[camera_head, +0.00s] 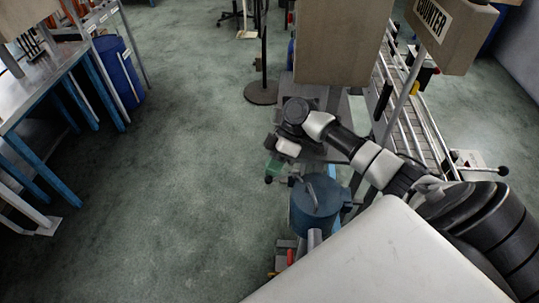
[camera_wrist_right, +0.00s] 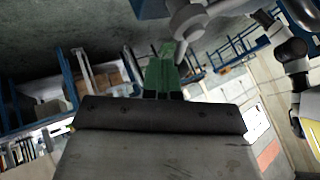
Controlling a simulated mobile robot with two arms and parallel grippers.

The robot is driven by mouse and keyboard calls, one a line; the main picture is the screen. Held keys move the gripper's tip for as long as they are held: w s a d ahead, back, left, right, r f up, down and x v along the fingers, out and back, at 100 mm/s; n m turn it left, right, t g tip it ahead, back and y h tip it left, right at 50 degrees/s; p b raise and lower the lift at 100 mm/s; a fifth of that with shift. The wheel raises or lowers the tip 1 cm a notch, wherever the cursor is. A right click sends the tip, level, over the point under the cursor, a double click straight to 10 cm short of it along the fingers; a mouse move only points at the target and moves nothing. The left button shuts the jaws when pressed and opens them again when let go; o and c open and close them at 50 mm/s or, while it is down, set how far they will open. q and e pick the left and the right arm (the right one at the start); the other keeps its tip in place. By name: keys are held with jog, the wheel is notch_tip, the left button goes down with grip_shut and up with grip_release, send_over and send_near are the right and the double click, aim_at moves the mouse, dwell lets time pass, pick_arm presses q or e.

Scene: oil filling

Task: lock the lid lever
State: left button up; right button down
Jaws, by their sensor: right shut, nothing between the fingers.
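A blue round tank (camera_head: 315,208) with a lid and a grey bar across its top stands below my right arm in the head view. A short grey lever (camera_head: 291,180) with a dark knob at its left end sticks out at the tank's upper left. My right gripper (camera_head: 273,168) has green fingers, shut and empty, just above the knob; I cannot tell whether they touch. In the right wrist view the green fingers (camera_wrist_right: 164,70) are together, close beside a grey rounded metal part (camera_wrist_right: 202,24). My left gripper is not in view.
A roller conveyor (camera_head: 410,105) runs at the right, beside a large beige box (camera_head: 342,40). A blue-legged table (camera_head: 40,85) and a blue bin (camera_head: 118,70) stand at the left. The green floor between them is clear.

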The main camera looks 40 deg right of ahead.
jog(key=shift+s+a+r+p, duration=0.1)
jog(key=shift+s+a+p, duration=0.2)
jog(key=shift+s+a, duration=0.1)
dwell(0.3)
jog(key=b+v, duration=0.3)
jog(key=v, duration=0.7)
jog(key=shift+d+r, duration=0.25)
dwell(0.4)
